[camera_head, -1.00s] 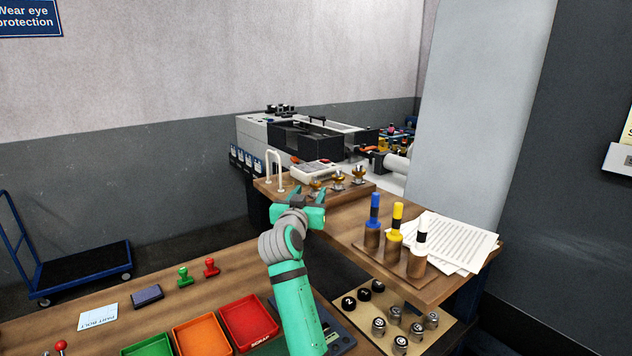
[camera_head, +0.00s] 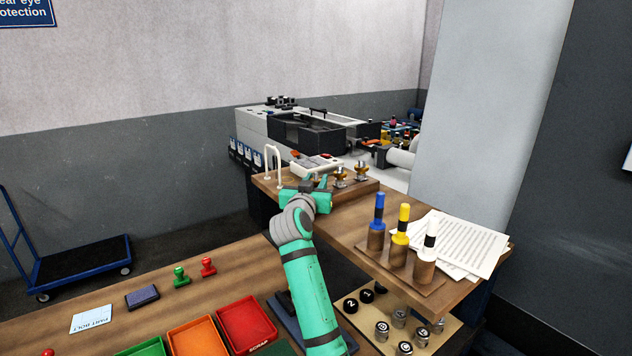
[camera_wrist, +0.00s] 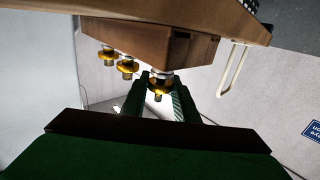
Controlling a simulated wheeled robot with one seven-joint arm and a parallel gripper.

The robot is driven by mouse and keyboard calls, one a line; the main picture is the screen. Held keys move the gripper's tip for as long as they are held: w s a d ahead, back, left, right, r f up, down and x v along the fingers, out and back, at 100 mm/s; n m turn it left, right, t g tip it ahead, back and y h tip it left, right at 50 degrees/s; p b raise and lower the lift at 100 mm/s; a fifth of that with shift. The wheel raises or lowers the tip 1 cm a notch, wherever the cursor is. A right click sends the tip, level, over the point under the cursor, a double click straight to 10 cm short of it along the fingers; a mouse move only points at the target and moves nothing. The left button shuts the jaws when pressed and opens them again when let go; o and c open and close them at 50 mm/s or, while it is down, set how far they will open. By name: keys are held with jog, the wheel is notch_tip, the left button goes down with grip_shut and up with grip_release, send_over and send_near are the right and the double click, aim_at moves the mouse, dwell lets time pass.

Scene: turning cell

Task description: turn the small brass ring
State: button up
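Three brass rings on short stems stand in a row on a wooden block (camera_head: 352,192). In the head view the middle ring (camera_head: 340,178) and the right ring (camera_head: 361,170) show; my gripper (camera_head: 312,184) mostly hides the left one. The wrist view shows the scene upside down. There the nearest brass ring (camera_wrist: 159,86) lies between the two fingers of my gripper (camera_wrist: 161,79), which are apart. Whether they touch it I cannot tell. The other rings (camera_wrist: 127,66) and (camera_wrist: 108,52) are off to the left, outside the fingers. I cannot tell which is smallest.
A white wire handle (camera_head: 273,163) stands left of the block. A pale control box (camera_head: 315,163) sits behind. Blue, yellow and white-topped markers (camera_head: 400,235) and papers (camera_head: 465,243) are to the right. A grey machine (camera_head: 300,130) stands beyond.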

jog(key=c, duration=0.3)
jog(key=shift+c, duration=0.2)
jog(key=shift+a+h, duration=0.1)
jog(key=shift+h, duration=0.2)
jog(key=shift+m+g+h, duration=0.3)
jog(key=shift+m+h, duration=0.4)
jog(key=shift+m+g+h, duration=0.6)
jog(key=shift+m+h, duration=0.4)
jog(key=shift+h, duration=0.5)
jog(key=o, duration=1.1)
jog(key=shift+c, duration=0.2)
